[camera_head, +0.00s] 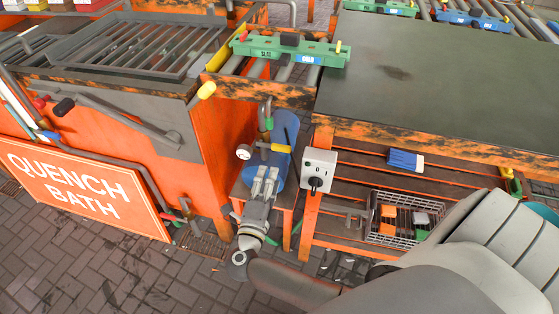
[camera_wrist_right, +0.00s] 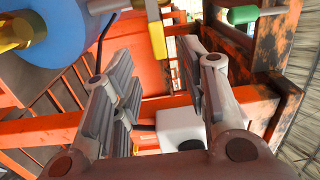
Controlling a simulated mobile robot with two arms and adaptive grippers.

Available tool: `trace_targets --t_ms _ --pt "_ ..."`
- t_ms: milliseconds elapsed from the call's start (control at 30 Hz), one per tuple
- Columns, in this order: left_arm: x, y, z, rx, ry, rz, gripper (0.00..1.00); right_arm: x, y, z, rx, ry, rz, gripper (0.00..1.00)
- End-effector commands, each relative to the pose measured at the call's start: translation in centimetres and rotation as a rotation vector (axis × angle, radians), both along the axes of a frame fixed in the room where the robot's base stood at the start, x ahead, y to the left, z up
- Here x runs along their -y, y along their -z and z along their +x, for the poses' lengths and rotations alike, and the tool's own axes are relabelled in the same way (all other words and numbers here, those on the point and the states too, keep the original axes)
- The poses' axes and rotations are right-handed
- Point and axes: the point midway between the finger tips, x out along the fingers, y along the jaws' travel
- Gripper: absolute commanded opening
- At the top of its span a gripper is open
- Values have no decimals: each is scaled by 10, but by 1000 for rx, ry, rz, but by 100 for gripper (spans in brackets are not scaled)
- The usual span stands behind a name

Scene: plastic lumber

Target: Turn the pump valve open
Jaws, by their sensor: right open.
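The blue pump body (camera_head: 282,165) stands in the gap between the orange bath and the dark-topped bench. A yellow lever (camera_head: 275,147) sits across its top, with a round white gauge (camera_head: 243,152) to its left. My right gripper (camera_head: 267,171) is just below the lever, its fingers pointing up toward it, apart and empty. In the right wrist view the yellow lever (camera_wrist_right: 157,42) is beyond the gap between the open fingers (camera_wrist_right: 157,62), seemingly without contact. The blue body (camera_wrist_right: 60,35) fills the upper left there. My left gripper is in neither view.
A white switch box (camera_head: 318,170) with a black knob is on the bench frame right of the gripper; it also shows in the wrist view (camera_wrist_right: 181,128). A green handle (camera_wrist_right: 243,14) is at upper right. A wire basket (camera_head: 398,236) sits lower right.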

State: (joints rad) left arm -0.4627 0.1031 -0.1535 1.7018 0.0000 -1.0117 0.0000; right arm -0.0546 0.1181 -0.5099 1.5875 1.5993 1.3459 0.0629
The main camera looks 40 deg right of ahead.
Motion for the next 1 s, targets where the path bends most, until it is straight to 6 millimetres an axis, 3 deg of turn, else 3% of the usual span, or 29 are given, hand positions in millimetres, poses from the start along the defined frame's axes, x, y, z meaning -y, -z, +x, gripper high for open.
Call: trace_targets --t_ms 167,700,1000 --pt "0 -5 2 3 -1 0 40 8 1 1 11 33 45 41" --pt "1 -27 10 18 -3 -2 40 76 1 59 8 32 40 41" --pt "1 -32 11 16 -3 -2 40 84 1 67 8 31 43 41"
